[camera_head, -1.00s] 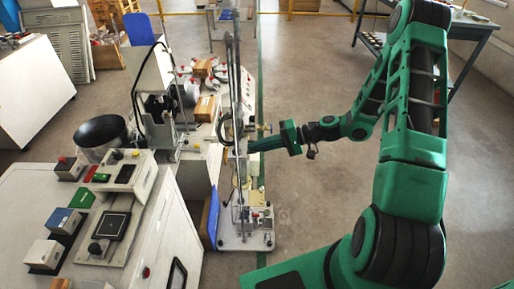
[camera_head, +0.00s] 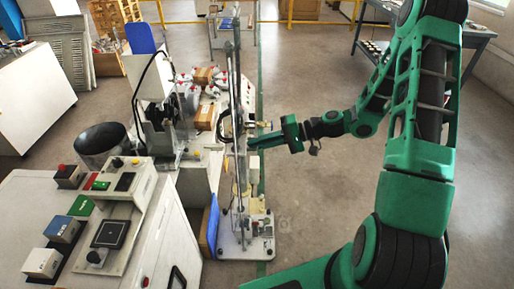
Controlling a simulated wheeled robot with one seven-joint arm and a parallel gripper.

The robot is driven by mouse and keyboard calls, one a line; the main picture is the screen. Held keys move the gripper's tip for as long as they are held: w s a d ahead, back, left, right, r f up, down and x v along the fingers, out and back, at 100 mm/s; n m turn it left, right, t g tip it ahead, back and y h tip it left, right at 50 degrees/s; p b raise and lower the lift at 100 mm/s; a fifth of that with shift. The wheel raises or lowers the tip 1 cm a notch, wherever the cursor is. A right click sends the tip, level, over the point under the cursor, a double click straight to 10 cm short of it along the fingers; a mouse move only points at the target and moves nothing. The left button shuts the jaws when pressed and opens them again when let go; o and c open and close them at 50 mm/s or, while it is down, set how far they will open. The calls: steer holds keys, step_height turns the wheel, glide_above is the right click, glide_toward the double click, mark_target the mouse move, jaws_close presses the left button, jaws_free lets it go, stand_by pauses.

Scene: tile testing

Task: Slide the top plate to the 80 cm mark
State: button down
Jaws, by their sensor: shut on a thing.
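A tall test stand with thin upright metal rods (camera_head: 236,95) rises from a white base plate (camera_head: 240,240) in the middle of the head view. My gripper (camera_head: 252,142) reaches in from the right, about halfway up the stand. Its fingertips are at the rods and look shut on a part there, taken as the top plate; the fingers mostly hide it. The rods are upright. The centimetre marks are too small to read.
A white bench with a control box (camera_head: 115,190) and switch boxes stands at the left. A dark round bowl (camera_head: 100,138) and cardboard boxes (camera_head: 205,115) are behind it. A blue panel (camera_head: 211,220) leans left of the base. The floor right of the stand is clear.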

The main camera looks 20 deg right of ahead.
steer(key=shift+r, duration=0.45)
steer(key=shift+r, duration=4.05)
steer(key=c, duration=1.9)
jaws_free()
steer(key=shift+d, duration=0.1)
steer(key=shift+v, duration=3.4)
steer(key=shift+s, duration=0.1)
